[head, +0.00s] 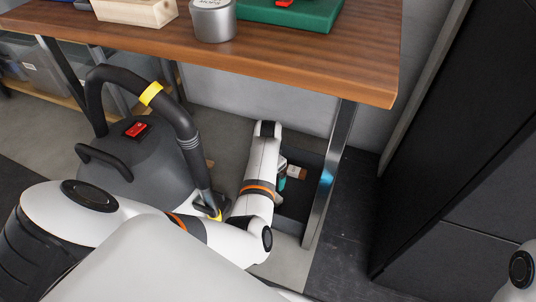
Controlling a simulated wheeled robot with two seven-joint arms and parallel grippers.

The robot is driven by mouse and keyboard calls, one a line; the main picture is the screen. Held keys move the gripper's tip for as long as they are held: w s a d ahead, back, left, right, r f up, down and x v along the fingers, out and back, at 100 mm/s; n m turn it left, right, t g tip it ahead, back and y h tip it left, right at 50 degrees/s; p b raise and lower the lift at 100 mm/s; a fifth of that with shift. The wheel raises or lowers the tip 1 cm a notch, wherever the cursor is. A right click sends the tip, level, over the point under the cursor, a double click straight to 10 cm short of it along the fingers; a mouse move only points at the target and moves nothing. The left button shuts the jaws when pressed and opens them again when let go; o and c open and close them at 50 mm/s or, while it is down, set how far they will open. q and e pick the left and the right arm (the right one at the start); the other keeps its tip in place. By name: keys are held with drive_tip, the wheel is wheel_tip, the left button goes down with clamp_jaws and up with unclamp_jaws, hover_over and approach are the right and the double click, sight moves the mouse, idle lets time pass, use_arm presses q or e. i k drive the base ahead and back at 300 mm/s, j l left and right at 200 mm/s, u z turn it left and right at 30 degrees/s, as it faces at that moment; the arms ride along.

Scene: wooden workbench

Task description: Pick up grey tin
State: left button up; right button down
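The grey tin (213,22) stands upright near the front edge of the wooden workbench (330,62), at the top of the head view. Its lid carries lettering too small to read surely. Nothing is holding it. My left arm comes in from the left, bends low in front of the bench and points away from me, below the bench top. Its gripper is not visible. Only a white piece of my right arm shows at the lower right edge, and its gripper is out of the picture.
A pale wooden box (135,10) is left of the tin, and a green case (300,14) is right of it. A dark vacuum cleaner (135,160) with a hose stands beside my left arm. A bench leg (330,175) and a dark cabinet (465,170) are at right.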

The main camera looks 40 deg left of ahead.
sight(214, 21)
drive_tip(key=k+l, duration=0.8)
